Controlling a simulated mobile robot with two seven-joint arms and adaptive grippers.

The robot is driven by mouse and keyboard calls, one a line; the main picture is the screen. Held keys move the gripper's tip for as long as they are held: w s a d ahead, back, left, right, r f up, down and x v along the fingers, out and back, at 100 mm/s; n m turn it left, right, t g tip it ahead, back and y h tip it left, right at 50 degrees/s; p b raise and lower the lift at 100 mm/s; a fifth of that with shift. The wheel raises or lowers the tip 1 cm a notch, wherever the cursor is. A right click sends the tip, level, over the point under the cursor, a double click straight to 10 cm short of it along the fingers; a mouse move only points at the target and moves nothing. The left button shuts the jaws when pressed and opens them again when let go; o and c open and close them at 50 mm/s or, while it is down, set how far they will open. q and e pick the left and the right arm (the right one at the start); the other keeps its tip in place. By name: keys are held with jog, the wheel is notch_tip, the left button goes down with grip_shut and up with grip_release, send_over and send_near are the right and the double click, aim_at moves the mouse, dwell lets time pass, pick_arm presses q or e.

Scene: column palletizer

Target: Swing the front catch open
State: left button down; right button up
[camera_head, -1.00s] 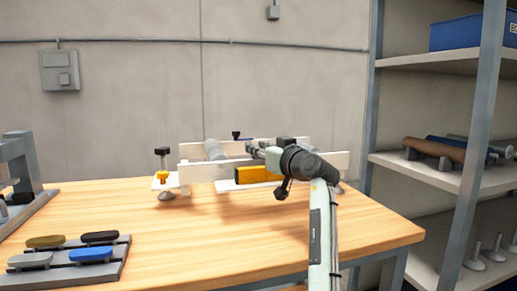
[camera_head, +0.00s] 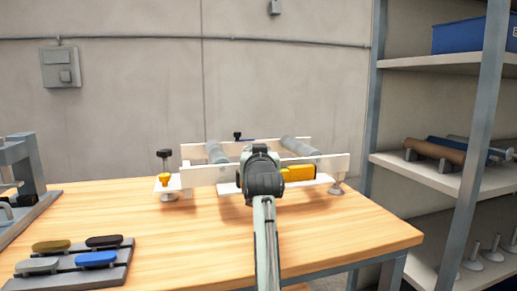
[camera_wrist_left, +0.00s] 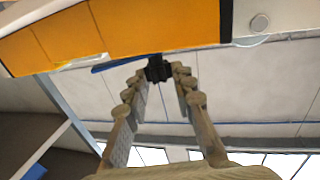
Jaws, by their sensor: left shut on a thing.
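The orange front catch (camera_head: 299,173) sits on the front rail of a white roller frame (camera_head: 205,175) on the table. My left gripper (camera_head: 262,152) reaches to the front rail beside the catch, and its wrist hides the left part of that area. In the left wrist view the orange catch (camera_wrist_left: 110,28) fills the upper left. The left fingers (camera_wrist_left: 158,80) stand close together with a small dark knob (camera_wrist_left: 158,69) between their tips, shut on it. How the knob joins the catch is hidden. My right gripper is out of view.
A clamp with a yellow part (camera_head: 164,180) stands at the frame's left end. A tray (camera_head: 70,272) with several colored pieces lies front left. A shelf unit (camera_head: 430,165) stands on the right. The table's front right is clear.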

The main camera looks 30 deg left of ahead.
pick_arm(q)
jog(key=m+t+h, duration=0.1)
jog(key=m+h, duration=0.1)
jog(key=m+t+h, duration=0.1)
jog(key=h, duration=0.2)
jog(key=shift+s+a+m+t, duration=0.2)
jog(key=shift+a+m+t, duration=0.1)
jog(key=shift+a+m, duration=0.1)
jog(key=shift+m+h, duration=0.6)
jog(key=shift+h, duration=0.3)
jog(key=shift+t+h, duration=0.3)
jog(key=shift+h, duration=0.2)
jog(key=c, duration=1.3)
grip_release()
jog(key=shift+o, duration=0.2)
jog(key=s+d, duration=0.2)
jog(key=s, duration=0.9)
jog(key=shift+s, duration=0.4)
